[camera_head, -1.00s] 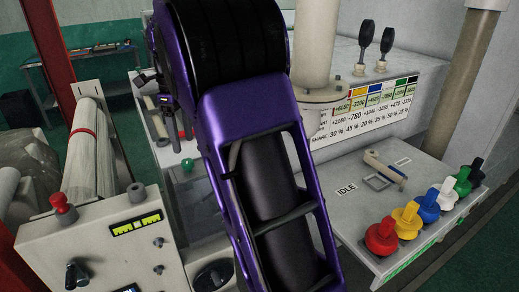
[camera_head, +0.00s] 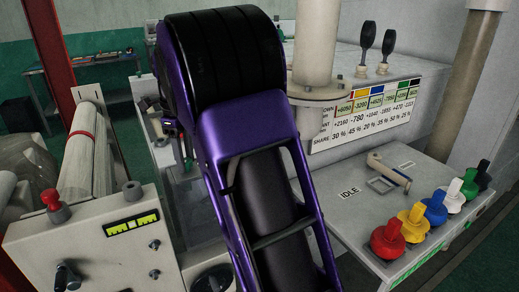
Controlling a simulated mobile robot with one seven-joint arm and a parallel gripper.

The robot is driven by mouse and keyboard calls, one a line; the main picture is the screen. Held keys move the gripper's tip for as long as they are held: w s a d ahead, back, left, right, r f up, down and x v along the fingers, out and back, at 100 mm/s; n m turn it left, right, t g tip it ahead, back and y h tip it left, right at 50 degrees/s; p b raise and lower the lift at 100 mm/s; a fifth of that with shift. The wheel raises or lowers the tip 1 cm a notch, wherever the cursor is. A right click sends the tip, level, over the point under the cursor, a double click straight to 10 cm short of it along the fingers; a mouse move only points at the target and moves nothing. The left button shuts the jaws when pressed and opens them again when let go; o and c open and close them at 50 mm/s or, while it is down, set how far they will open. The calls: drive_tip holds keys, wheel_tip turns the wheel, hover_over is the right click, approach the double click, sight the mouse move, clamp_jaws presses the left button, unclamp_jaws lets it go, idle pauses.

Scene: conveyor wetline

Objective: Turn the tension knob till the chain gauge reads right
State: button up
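My purple and black arm fills the middle of the view. Only a small dark purple part near its far end shows at the arm's left edge, and my fingertips cannot be made out. A grey control box (camera_head: 95,245) stands at the lower left. It carries a lit yellow-green gauge (camera_head: 132,224) with dark marks, a black-handled knob (camera_head: 67,276) and small knobs (camera_head: 155,245) at its right side. No label shows which knob is for tension. The gauge is too small to read exactly.
A red button (camera_head: 52,200) tops the box. At right, a bench (camera_head: 350,215) marked IDLE holds a row of coloured knobs, a red one (camera_head: 388,238) nearest. A chart (camera_head: 375,108) and two black levers (camera_head: 389,40) stand behind. A pale post (camera_head: 315,50) rises beside my arm.

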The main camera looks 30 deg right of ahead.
drive_tip(key=c, duration=0.4)
drive_tip(key=shift+r+m+p, duration=0.1)
drive_tip(key=shift+m+p, duration=0.2)
drive_tip(key=shift+m+p, duration=0.65)
drive_tip(key=shift+m, duration=0.35)
drive_tip(key=shift+m+p, duration=0.8)
drive_tip(key=shift+m, duration=0.5)
